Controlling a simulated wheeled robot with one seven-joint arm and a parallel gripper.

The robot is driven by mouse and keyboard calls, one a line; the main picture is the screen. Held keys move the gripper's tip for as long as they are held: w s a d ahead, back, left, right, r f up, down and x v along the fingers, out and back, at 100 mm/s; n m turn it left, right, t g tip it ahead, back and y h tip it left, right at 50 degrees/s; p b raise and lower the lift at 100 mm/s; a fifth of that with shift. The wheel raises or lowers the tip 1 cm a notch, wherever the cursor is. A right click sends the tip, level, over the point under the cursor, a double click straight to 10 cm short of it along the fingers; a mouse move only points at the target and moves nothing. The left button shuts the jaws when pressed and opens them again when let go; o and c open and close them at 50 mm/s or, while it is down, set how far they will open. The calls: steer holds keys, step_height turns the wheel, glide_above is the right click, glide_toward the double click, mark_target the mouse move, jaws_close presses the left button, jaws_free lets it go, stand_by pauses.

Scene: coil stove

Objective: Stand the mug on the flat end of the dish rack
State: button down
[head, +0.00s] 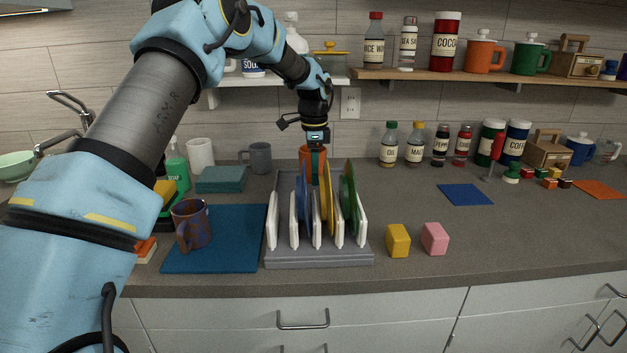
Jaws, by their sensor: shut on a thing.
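The grey dish rack (320,261) stands on the counter near the middle, with white prongs. It holds a blue plate (304,205), a yellow plate (327,200) and a green plate (348,200) on edge. My gripper (316,165) points down at the rack's far end, shut on an orange mug (306,156). The mug looks upright. The plates and gripper hide its lower part, so I cannot tell whether it touches the rack. A brown and blue mug (190,226) stands on a blue mat (236,245) left of the rack.
A grey mug (261,158) and teal folded cloths (220,180) are behind the mat. A yellow block (398,241) and a pink block (435,239) lie right of the rack. Bottles line the wall beneath a shelf (480,78). The front right counter is clear.

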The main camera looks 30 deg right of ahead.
steer(key=shift+f+p, duration=0.65)
steer(key=shift+f, duration=1.2)
steer(key=shift+c, duration=0.6)
jaws_free()
steer(key=shift+f, duration=0.1)
step_height(320, 180, up, 12)
steer(key=b, duration=0.3)
steer(key=shift+s, duration=0.1)
